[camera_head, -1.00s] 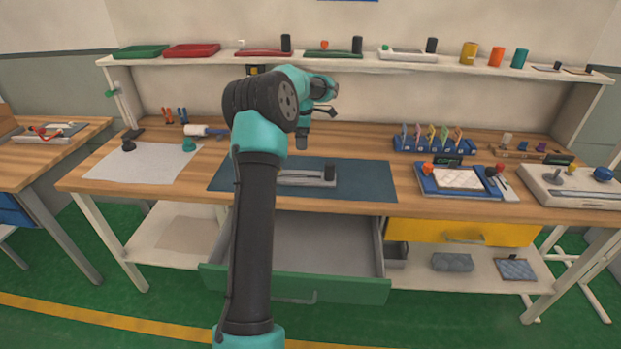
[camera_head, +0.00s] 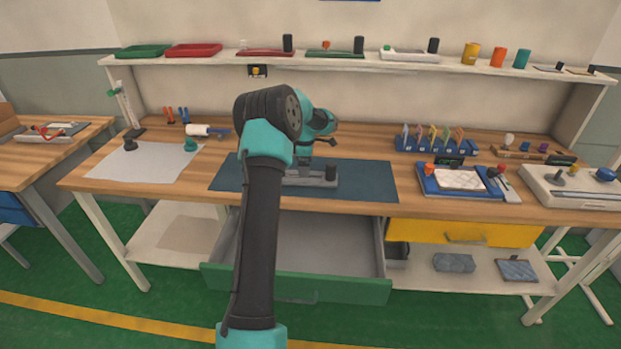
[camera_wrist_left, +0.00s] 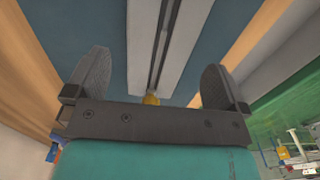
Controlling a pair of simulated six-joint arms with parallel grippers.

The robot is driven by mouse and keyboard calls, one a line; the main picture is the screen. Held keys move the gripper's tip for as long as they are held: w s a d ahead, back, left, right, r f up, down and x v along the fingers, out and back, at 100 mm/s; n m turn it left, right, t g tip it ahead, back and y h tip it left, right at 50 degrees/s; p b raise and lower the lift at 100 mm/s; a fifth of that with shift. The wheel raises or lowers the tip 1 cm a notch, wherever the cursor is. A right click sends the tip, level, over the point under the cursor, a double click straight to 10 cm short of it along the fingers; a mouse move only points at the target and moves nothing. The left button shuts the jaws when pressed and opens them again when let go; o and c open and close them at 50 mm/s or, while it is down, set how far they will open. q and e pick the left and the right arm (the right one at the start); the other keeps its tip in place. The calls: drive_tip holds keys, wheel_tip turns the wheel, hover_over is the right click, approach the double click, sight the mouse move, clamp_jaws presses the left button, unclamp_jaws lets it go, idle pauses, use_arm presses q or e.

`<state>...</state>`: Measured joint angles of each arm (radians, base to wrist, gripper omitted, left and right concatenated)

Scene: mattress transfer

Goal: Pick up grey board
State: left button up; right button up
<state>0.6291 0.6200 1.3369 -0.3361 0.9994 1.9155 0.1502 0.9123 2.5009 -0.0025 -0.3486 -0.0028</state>
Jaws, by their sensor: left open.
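A light grey board (camera_head: 315,181) with a black knob (camera_head: 331,173) at its right end lies on the dark blue mat (camera_head: 370,180). My arm hides the board's left part in the head view. In the left wrist view the board (camera_wrist_left: 142,50) shows a dark lengthwise slot, and a small yellow part (camera_wrist_left: 151,99) shows near the gripper's base. My left gripper (camera_wrist_left: 155,65) is open above the board, with one finger on each side of it and nothing held. My right gripper is in neither view.
An open green drawer (camera_head: 345,287) sticks out below the table front. A blue tray (camera_head: 440,186) and a blue rack (camera_head: 435,148) stand to the right. A white sheet (camera_head: 150,162) lies at the left. The mat right of the board is clear.

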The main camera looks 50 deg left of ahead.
use_arm(q)
drive_tip(key=shift+w+d+f, duration=0.1)
drive_tip(key=shift+d+f, duration=0.05)
drive_tip(key=shift+f, duration=1.15)
drive_tip(key=shift+w+d+f, duration=0.1)
drive_tip(key=shift+d+f, duration=0.05)
drive_tip(key=shift+f, duration=1.15)
drive_tip(key=c, duration=0.9)
drive_tip(key=shift+o, duration=0.2)
drive_tip(key=shift+r, duration=0.2)
wheel_tip(320, 180, up, 3)
drive_tip(key=shift+r, duration=0.15)
drive_tip(key=s+d+r, duration=0.1)
drive_tip(key=s+d, duration=0.8)
drive_tip(key=d, duration=0.4)
drive_tip(key=shift+s+r, duration=0.15)
drive_tip(key=shift+s, duration=0.1)
